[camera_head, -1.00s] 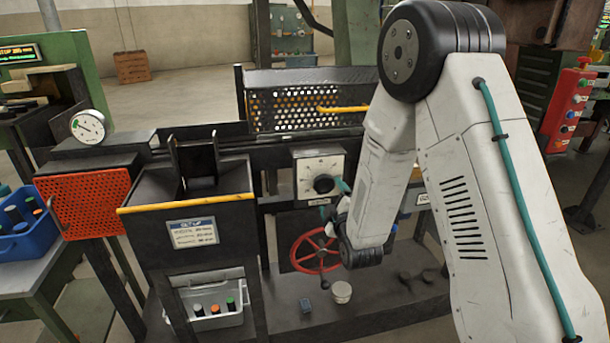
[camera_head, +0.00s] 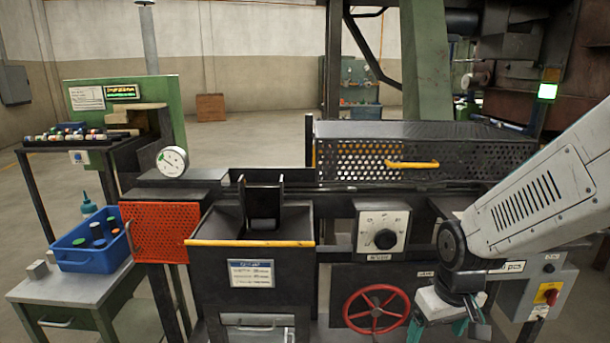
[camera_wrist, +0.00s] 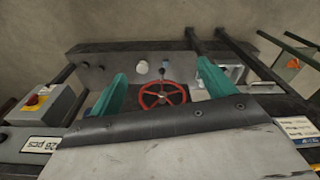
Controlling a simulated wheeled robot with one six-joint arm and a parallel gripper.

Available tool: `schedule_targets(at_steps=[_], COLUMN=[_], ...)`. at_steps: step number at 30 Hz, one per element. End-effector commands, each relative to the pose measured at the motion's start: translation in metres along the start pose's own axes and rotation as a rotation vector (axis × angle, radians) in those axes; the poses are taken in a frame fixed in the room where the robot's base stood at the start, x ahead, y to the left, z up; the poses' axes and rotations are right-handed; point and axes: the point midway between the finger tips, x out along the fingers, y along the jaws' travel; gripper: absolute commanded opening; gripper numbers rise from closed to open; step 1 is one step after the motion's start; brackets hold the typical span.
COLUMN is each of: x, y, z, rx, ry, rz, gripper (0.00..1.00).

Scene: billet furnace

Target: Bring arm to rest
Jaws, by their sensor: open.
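My arm (camera_head: 540,200) reaches in from the right side of the head view, bent down at the wrist. My gripper (camera_head: 440,335) hangs at the lower right, in front of the machine and to the right of the red handwheel (camera_head: 376,309). Its tips are cut off by the bottom edge. In the wrist view my gripper (camera_wrist: 158,85) shows two teal fingers spread wide with nothing between them but background. The red handwheel (camera_wrist: 162,96) appears beyond and between the fingers, apart from them.
The machine has a dial box (camera_head: 382,229), a perforated guard with a yellow handle (camera_head: 413,164) and a hopper (camera_head: 250,218). A switch box with a red knob (camera_head: 541,293) is close right of my gripper. A blue bin (camera_head: 90,258) stands at left. Open floor lies behind.

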Motion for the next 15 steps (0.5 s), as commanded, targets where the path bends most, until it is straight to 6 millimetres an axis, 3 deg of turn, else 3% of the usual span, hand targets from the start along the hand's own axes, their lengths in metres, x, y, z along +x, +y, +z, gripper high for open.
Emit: schedule_targets(at_steps=[3,9,12,15], x=[-0.044,-0.106,-0.130,-0.147], y=[-0.005,-0.014,-0.017,-0.018], z=[0.042,0.107,0.131,0.143], rx=[0.083,0.187,0.211,0.215], ry=[-0.084,-0.167,-0.156,-0.098], rz=[-0.010,-0.007,-0.001,0.007], gripper=[0.82,0.82,0.82,0.82])
